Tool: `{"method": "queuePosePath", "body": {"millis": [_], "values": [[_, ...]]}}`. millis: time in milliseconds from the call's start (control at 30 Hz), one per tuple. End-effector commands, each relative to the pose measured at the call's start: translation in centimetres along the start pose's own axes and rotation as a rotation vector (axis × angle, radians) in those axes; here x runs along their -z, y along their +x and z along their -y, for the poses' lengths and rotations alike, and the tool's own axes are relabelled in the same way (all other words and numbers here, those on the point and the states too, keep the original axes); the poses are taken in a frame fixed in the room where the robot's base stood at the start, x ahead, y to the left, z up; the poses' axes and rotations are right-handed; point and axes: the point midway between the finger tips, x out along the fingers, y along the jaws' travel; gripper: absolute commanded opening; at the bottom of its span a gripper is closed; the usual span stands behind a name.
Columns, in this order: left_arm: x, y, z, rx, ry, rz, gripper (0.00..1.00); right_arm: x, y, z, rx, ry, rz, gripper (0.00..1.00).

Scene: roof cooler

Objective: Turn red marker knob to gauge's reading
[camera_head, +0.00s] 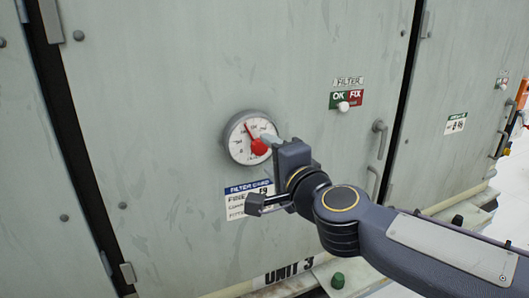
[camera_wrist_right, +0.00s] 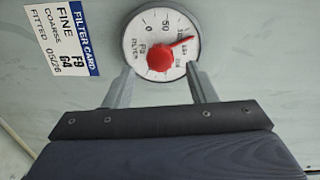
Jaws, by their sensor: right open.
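The round white gauge (camera_head: 236,143) with a grey rim is on the pale panel. It also shows in the right wrist view (camera_wrist_right: 135,40). The red marker knob (camera_head: 259,147) sits low on the gauge face, and its red pointer tip points up and left in the head view. In the right wrist view the knob (camera_wrist_right: 160,58) has its tip at the upper right. I cannot make out a separate reading needle. My right gripper (camera_head: 270,145) is open in front of the gauge; its fingertips (camera_wrist_right: 159,67) lie either side of the knob, apart from it. My left gripper is not in view.
A filter card (camera_head: 237,200) is below the gauge. A green and red OK/FIX plate (camera_head: 337,100) with a white knob (camera_head: 343,107) is to the right. Door handles (camera_head: 379,140) stick out near the panel's right edge. The panel around the gauge is flat.

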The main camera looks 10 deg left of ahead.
Motion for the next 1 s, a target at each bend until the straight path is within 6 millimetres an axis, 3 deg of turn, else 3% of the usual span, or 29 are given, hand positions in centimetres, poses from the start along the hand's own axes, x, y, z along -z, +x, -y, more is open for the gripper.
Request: {"method": "queuePosePath", "body": {"millis": [100, 233, 600, 733, 867, 1000], "values": [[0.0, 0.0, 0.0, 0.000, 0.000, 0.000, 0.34, 0.0, -2.0, 0.1, 0.001, 0.000, 0.000, 0.51], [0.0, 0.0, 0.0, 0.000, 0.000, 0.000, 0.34, 0.0, -3.3, 0.0, 0.000, 0.000, 0.000, 0.51], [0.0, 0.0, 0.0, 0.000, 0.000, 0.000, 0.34, 0.0, -3.7, -0.1, -0.002, -0.001, 0.000, 0.51], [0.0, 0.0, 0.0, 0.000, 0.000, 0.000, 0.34, 1.1, -4.8, -0.4, -0.003, -0.049, 0.009, 0.51], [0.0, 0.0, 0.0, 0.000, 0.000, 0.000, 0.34, 3.8, -8.5, -2.6, -0.043, -0.213, 0.052, 0.51], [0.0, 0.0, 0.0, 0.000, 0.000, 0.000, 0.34, 6.5, -14.7, -8.3, -0.183, -0.432, 0.128, 0.51]]}}
